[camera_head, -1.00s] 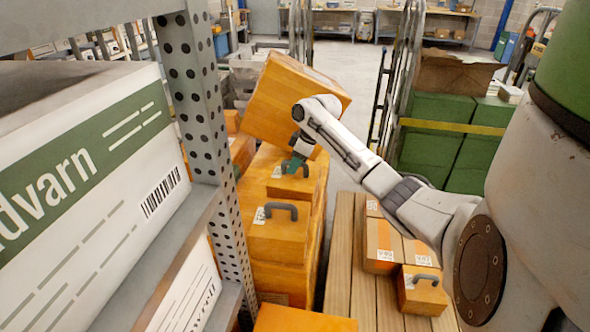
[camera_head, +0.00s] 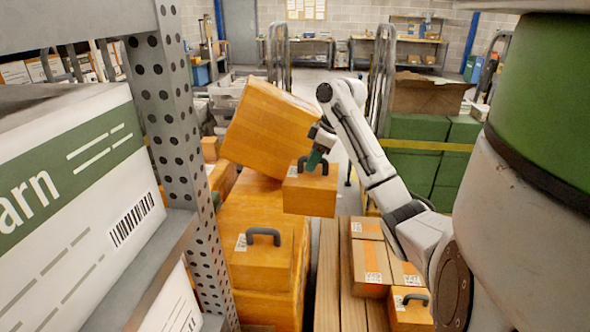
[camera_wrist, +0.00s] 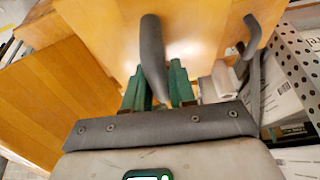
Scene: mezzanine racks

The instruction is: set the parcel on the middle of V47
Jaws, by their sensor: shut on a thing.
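My gripper (camera_head: 318,160) is shut on the grey handle of a small orange-brown parcel (camera_head: 310,195). The parcel hangs in the air at the right of the larger stacked boxes, roughly level. In the wrist view, the green fingers of my gripper (camera_wrist: 160,88) stand on both sides of the handle (camera_wrist: 152,55), and the parcel's top (camera_wrist: 195,25) fills the upper middle. Low boxes with white labels lie on a slatted wooden pallet (camera_head: 328,275): a taped one (camera_head: 369,265) and one with a handle (camera_head: 412,315). The labels are too small to read surely, so I cannot tell which is V47.
A large tilted orange box (camera_head: 268,125) leans on the stack (camera_head: 255,270), close to the held parcel. A perforated rack post (camera_head: 175,130) and a white carton (camera_head: 75,190) stand at the left. Green crates (camera_head: 425,150) stand behind the pallet.

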